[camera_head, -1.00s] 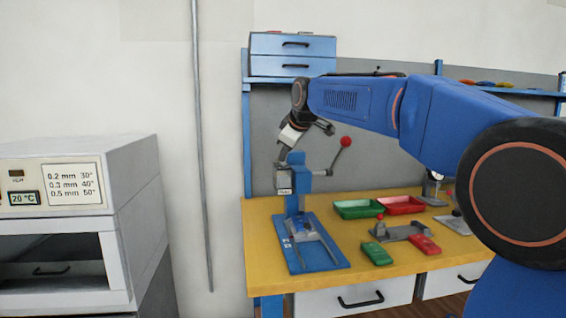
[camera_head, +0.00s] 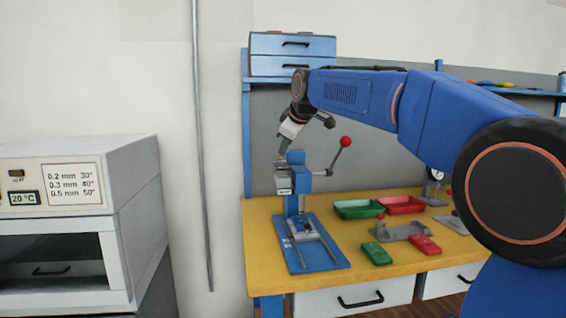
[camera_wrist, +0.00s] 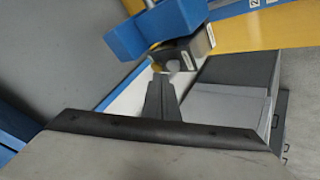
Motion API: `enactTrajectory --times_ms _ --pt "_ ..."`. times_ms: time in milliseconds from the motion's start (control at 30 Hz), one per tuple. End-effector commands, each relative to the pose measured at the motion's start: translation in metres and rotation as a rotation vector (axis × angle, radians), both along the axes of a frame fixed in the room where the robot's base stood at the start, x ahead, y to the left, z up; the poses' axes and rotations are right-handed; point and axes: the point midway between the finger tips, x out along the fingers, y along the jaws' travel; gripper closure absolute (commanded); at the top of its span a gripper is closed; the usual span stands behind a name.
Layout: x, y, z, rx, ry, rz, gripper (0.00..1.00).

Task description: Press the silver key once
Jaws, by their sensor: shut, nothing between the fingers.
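A blue bench press (camera_head: 296,180) with a red-knobbed lever stands on the yellow bench. Its head carries a small dark box (camera_wrist: 190,50) with pale labels; the box front (camera_head: 284,191) also shows in the head view. On the box in the wrist view are a pale grey round spot (camera_wrist: 173,66), possibly the silver key, and a yellowish one (camera_wrist: 156,68) beside it. My gripper (camera_wrist: 160,75) is shut and empty, its tips close to these spots; I cannot tell whether they touch. In the head view my gripper (camera_head: 283,154) is just above the press head.
The press lever with its red knob (camera_head: 346,142) rises right of my gripper. A green tray (camera_head: 358,210), a red tray (camera_head: 403,205) and a grey fixture (camera_head: 400,232) lie on the bench (camera_head: 345,282). A grey oven (camera_head: 130,190) stands at the left.

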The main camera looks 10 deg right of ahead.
Motion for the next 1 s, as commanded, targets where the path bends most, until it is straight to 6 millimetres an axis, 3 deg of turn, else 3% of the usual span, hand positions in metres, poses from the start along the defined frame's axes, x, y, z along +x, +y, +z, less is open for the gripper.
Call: enactTrajectory --times_ms 267,1000 --pt "0.000 0.000 0.001 0.000 0.000 0.000 1.00" --pt "0.000 0.000 0.050 0.000 0.001 0.000 1.00"
